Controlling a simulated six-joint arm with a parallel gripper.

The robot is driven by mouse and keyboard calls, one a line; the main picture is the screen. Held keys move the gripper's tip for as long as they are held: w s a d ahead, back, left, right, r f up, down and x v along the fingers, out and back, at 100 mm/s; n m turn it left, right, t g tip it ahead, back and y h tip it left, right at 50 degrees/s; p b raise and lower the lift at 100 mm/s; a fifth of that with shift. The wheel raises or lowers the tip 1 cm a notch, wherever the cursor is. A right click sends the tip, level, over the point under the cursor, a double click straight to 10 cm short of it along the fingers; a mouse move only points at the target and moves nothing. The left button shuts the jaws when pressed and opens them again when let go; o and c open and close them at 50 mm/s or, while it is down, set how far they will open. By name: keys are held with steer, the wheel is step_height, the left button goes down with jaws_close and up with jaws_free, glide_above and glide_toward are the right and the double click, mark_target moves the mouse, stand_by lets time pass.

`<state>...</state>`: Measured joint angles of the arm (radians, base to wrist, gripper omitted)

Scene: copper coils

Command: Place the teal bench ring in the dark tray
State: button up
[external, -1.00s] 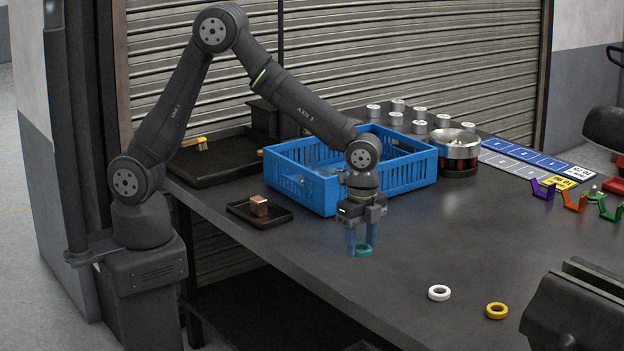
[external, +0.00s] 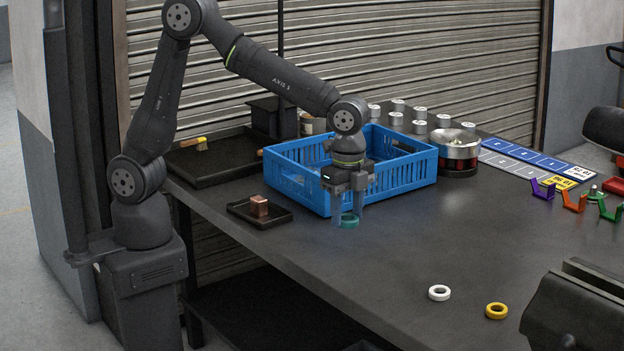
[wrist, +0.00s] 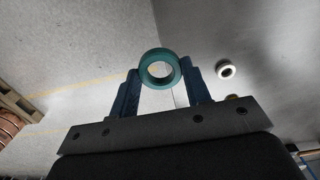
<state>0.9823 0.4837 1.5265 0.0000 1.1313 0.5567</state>
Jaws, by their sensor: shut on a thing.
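The teal ring (external: 349,221) is held between the fingertips of my gripper (external: 348,217), in front of the blue crate. The wrist view shows the teal ring (wrist: 160,69) between the two blue fingers of my gripper (wrist: 160,78). The ring appears to be above the bench, though its exact height is hard to tell. The small dark tray (external: 242,213) lies on the bench to the left of the gripper, with a copper block (external: 259,206) in it. A larger dark tray (external: 215,165) lies further back on the left, with a yellow-handled brush on it.
The blue crate (external: 300,190) stands right behind the gripper. A white ring (external: 439,293) and a yellow ring (external: 496,311) lie on the front right of the bench, near a dark vise (external: 580,310). The middle of the bench is clear.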

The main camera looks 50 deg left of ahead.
steer(key=w+a+n, duration=0.3)
steer(key=w+a, duration=0.7)
steer(key=w+a+n, duration=0.4)
steer(key=w+a, duration=0.6)
steer(key=a, duration=0.1)
steer(key=w+a+n, duration=0.3)
steer(key=w+a, duration=0.7)
steer(key=w, duration=0.1)
steer(key=shift+a+r+n, duration=0.3)
steer(key=shift+n, duration=0.1)
steer(key=w+a+n, duration=0.3)
steer(key=a, duration=0.9)
steer(key=n, duration=0.7)
glide_above(239, 154)
step_height(239, 154, down, 12)
steer(key=shift+f, duration=0.2)
steer(key=shift+a+f, duration=0.1)
steer(key=shift+f, duration=1.95)
